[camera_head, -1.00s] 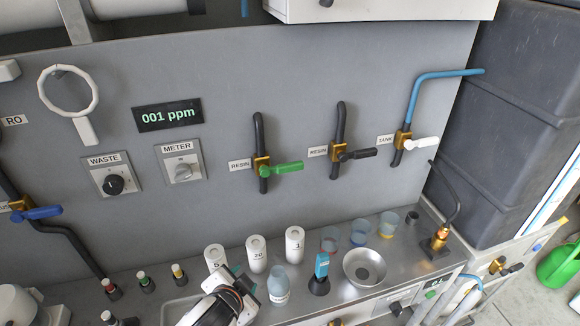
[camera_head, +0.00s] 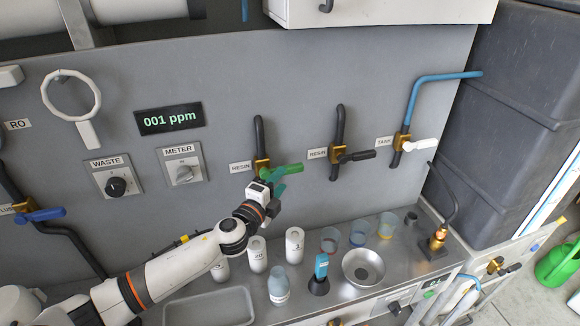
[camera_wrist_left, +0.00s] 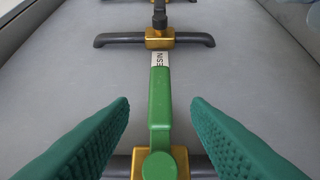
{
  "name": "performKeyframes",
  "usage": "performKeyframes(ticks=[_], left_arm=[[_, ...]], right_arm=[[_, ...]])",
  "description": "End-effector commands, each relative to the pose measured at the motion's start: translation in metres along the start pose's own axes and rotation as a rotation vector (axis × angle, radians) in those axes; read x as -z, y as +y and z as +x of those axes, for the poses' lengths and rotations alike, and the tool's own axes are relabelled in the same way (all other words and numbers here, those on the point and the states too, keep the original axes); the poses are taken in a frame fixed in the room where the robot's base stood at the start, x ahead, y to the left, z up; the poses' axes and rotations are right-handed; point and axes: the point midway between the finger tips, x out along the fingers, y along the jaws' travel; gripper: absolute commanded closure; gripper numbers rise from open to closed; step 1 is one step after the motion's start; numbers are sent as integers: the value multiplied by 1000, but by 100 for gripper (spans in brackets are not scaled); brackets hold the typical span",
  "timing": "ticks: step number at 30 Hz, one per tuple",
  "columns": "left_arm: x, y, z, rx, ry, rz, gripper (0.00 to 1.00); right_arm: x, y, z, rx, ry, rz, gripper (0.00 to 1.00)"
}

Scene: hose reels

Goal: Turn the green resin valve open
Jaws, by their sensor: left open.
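The green resin valve handle (camera_head: 289,169) points right, across its vertical black pipe (camera_head: 259,135), in the head view. Its brass body (camera_head: 262,166) is on the grey panel beside a RESIN label. My left gripper (camera_head: 275,183) is just in front of and below the handle, partly overlapping it in the head view. In the left wrist view, the green handle (camera_wrist_left: 160,105) runs lengthwise between my two open green ridged fingers, with a gap on each side. Neither finger visibly touches it. My right gripper is not in view.
A black-handled resin valve (camera_head: 357,156) and a white-handled tank valve (camera_head: 420,144) are to the right on the panel. Below, the metal counter holds white bottles (camera_head: 294,245), cups (camera_head: 360,232) and a steel bowl (camera_head: 364,268). A display (camera_head: 168,118) reads 001 ppm.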

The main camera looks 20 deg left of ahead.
Motion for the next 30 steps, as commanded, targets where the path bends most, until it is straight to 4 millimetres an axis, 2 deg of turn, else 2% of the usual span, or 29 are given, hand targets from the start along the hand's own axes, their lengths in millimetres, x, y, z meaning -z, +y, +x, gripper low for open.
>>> performKeyframes(ticks=[3,10,15,23,24,26,30], left_arm=[[0,2,24,-2,2,-3,56],[0,1,54,-1,1,-2,56],[0,0,63,0,1,-3,56],[0,0,64,0,1,-3,56],[0,0,64,0,1,-3,58],[0,0,64,0,1,-3,68],[0,0,64,0,1,-3,91]], right_arm=[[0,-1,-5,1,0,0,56],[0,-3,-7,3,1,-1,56],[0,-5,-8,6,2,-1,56],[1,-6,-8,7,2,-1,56],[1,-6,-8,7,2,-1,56],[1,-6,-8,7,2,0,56],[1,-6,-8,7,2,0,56]])
